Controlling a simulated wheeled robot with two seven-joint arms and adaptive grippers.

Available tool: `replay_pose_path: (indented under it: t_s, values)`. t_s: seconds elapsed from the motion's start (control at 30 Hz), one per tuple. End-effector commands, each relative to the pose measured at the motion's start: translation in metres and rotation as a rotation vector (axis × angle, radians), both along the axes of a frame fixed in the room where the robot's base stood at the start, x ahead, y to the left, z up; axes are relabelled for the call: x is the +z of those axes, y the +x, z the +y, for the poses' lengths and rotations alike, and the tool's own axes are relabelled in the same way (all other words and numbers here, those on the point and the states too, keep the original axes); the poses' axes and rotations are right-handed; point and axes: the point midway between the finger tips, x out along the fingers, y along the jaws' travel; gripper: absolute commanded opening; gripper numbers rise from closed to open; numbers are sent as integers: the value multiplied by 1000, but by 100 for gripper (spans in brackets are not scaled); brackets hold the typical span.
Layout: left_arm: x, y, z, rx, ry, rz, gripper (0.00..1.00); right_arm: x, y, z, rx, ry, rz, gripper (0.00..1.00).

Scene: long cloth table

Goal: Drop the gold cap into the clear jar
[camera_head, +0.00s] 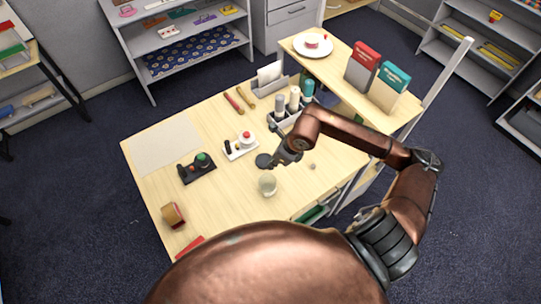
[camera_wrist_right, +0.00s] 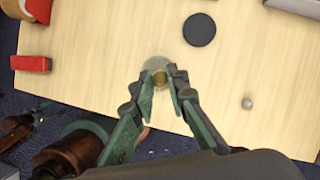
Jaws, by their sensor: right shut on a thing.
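The clear jar (camera_head: 267,185) stands upright on the table near its front edge. In the right wrist view its pale round rim (camera_wrist_right: 156,63) shows just beyond and under the fingertips. My right gripper (camera_head: 273,164) is over the table by the jar, fingers pointing down. In the right wrist view the gripper (camera_wrist_right: 160,78) is shut on the small gold cap (camera_wrist_right: 158,79), which lines up with the jar's mouth. The cap's height above the jar is hard to tell. The cap cannot be made out in the head view. My left gripper is not seen.
A dark disc (camera_wrist_right: 199,29) lies flat beside the jar, and a small round ball (camera_wrist_right: 247,103) lies to the right.

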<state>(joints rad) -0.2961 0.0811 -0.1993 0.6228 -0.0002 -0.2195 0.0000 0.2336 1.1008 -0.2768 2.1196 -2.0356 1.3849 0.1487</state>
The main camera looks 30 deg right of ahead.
Motion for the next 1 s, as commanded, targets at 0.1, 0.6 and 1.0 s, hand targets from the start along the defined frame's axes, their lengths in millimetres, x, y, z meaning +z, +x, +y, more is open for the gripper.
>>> replay_pose_path:
  t_s: [0.1, 0.6, 1.0]
  values:
    - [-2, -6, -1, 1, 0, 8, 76, -4, 0, -1, -14, 1, 2, 2]
    - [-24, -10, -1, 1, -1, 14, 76, -54, 0, 0, -12, 2, 2, 2]
    - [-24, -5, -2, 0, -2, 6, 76, -60, 0, -1, -10, 0, 1, 15]
